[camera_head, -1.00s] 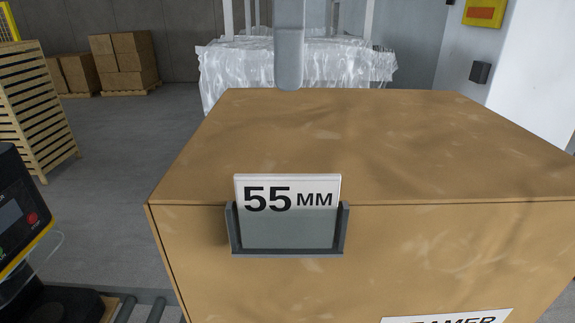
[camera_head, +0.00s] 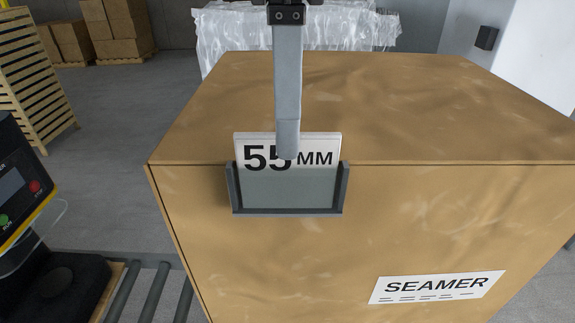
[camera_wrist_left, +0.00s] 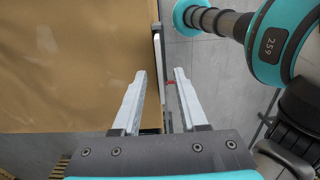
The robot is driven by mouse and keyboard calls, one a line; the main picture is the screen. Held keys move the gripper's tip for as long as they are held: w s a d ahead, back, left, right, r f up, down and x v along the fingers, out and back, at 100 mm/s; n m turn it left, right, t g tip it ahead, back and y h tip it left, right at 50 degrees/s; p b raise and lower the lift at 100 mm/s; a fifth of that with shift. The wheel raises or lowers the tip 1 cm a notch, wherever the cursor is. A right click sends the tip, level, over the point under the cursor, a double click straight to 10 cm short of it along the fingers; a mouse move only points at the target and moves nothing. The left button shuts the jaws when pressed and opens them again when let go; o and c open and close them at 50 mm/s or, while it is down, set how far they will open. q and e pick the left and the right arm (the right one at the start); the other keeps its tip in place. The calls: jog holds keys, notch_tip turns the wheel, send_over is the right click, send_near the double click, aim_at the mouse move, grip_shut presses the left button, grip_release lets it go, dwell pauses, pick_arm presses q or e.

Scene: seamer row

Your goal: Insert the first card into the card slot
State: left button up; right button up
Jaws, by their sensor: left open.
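The white card (camera_head: 320,150) reads "55 MM" and stands upright in the dark grey card slot (camera_head: 288,212) on the front of the brown box. Its top part shows above the slot's grey front. My left gripper (camera_head: 287,152) comes down from above, and only one finger shows in the head view, covering part of the second "5". In the left wrist view my left gripper (camera_wrist_left: 160,73) is open, with the card and slot (camera_wrist_left: 160,85) edge-on between its two fingers. Gaps show on both sides, so the fingers look apart from the card. My right gripper is not in view.
The brown box (camera_head: 420,110) has a flat clear top and a "SEAMER" label (camera_head: 437,287) low on its front. A dark machine with a screen (camera_head: 22,200) and rollers (camera_head: 150,292) are at the left. A plastic-wrapped load (camera_head: 340,35) stands behind.

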pick_arm(q)
jog(key=shift+c, duration=0.3)
grip_shut()
dwell(1.1)
